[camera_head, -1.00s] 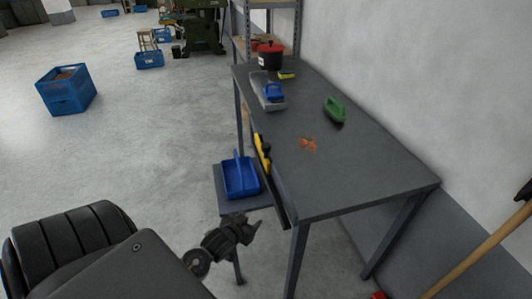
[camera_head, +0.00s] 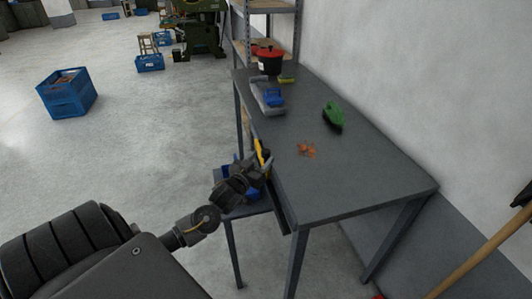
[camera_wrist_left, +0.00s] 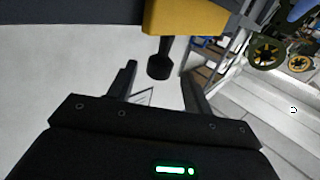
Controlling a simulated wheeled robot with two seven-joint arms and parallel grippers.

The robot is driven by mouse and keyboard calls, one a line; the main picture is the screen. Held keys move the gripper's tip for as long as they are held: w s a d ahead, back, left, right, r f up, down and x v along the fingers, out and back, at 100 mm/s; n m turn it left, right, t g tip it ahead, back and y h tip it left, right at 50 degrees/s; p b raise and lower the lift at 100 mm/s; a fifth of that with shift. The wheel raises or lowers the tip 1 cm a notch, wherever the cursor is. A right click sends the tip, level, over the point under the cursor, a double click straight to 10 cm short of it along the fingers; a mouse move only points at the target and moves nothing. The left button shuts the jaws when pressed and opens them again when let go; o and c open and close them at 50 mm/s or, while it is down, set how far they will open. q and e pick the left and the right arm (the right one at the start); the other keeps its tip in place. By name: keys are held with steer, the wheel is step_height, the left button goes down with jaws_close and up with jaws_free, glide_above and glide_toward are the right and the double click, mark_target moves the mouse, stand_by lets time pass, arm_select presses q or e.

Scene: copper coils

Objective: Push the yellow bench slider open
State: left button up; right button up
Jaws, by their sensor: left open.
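The yellow slider (camera_head: 258,148) sits on the long side edge of the grey bench (camera_head: 350,185), partly hidden behind my left gripper (camera_head: 264,168). In the left wrist view the yellow slider (camera_wrist_left: 185,17) fills the top middle, with a black knob (camera_wrist_left: 159,66) hanging below it. My left gripper (camera_wrist_left: 158,70) is open there, with one finger on each side of the knob in the picture. I cannot tell whether a finger touches it. My right gripper is not in view.
A green brush (camera_head: 333,117), orange scraps (camera_head: 307,150), a blue-handled tool (camera_head: 273,98) and a red-lidded pot (camera_head: 269,63) are on the bench. A blue bin (camera_head: 227,172) sits on a low shelf beside it, partly behind my arm. A blue crate (camera_head: 66,96) stands on open floor.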

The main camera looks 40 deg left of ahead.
mark_target(263, 157)
arm_select(q)
steer(key=shift+w+a, duration=0.15)
steer(key=shift+w, duration=0.8)
steer(key=shift+w+a, duration=0.15)
steer(key=shift+w, duration=0.8)
steer(key=shift+c, duration=0.4)
jaws_close()
